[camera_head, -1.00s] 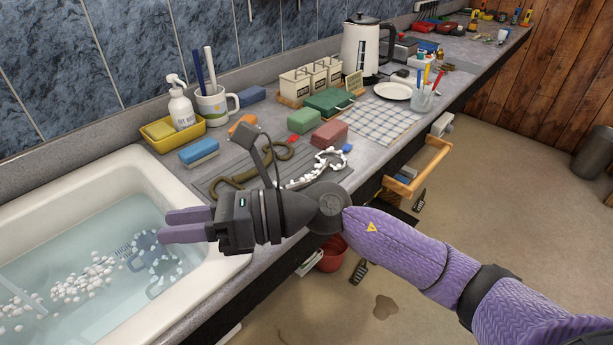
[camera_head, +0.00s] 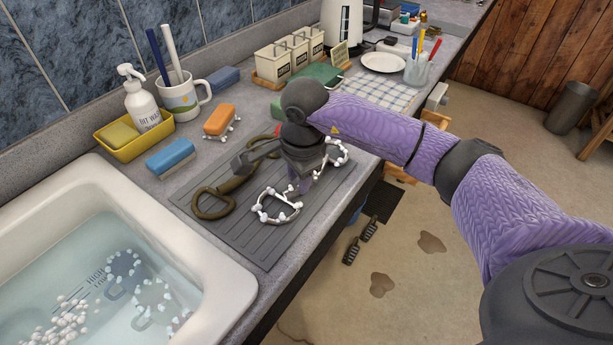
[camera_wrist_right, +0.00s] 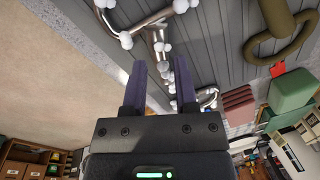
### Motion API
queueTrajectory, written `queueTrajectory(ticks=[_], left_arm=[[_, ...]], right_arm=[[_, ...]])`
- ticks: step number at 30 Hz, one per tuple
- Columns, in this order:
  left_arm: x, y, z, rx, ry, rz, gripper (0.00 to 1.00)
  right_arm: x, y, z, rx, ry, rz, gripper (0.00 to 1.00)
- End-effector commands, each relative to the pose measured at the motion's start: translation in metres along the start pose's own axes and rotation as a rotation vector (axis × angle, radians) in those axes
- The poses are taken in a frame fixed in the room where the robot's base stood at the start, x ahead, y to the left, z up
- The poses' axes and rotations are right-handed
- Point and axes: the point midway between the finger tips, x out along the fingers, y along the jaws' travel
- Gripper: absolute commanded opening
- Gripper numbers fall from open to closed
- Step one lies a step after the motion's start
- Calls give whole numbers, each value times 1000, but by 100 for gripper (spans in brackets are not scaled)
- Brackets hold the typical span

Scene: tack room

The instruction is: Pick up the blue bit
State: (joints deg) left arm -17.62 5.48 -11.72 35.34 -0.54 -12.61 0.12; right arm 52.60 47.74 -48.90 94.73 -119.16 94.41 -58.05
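A blue bit (camera_head: 124,268) dotted with white foam lies under water in the sink (camera_head: 232,268). A metal bit with white foam blobs (camera_head: 268,208) lies on the grey ribbed mat (camera_head: 262,250); its middle is hidden by my right gripper in the head view. My right gripper (camera_head: 300,186) points down over the middle of that bit. In the right wrist view its two fingers (camera_wrist_right: 160,88) stand apart, with the foamy bit (camera_wrist_right: 160,45) beneath and beyond them. I cannot tell whether they touch it. An olive-brown bit (camera_head: 213,203) lies to the left on the mat. My left gripper is out of view.
White foam (camera_head: 55,325) floats in the sink. A yellow tray with a bottle (camera_head: 142,108), a blue brush (camera_head: 170,157), an orange brush (camera_head: 219,120) and a mug (camera_head: 182,98) stand behind the mat. The right arm crosses the counter's front edge.

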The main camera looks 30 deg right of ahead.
Motion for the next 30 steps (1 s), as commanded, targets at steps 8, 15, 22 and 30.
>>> queueTrajectory(ticks=[8,15,22,30], left_arm=[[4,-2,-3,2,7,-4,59],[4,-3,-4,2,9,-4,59],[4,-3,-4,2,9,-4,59],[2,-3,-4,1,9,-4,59]], right_arm=[[23,0,1,0,-2,0,36],[23,0,1,0,-2,0,0],[22,0,1,0,-2,0,0],[12,-2,0,0,-1,-4,0]])
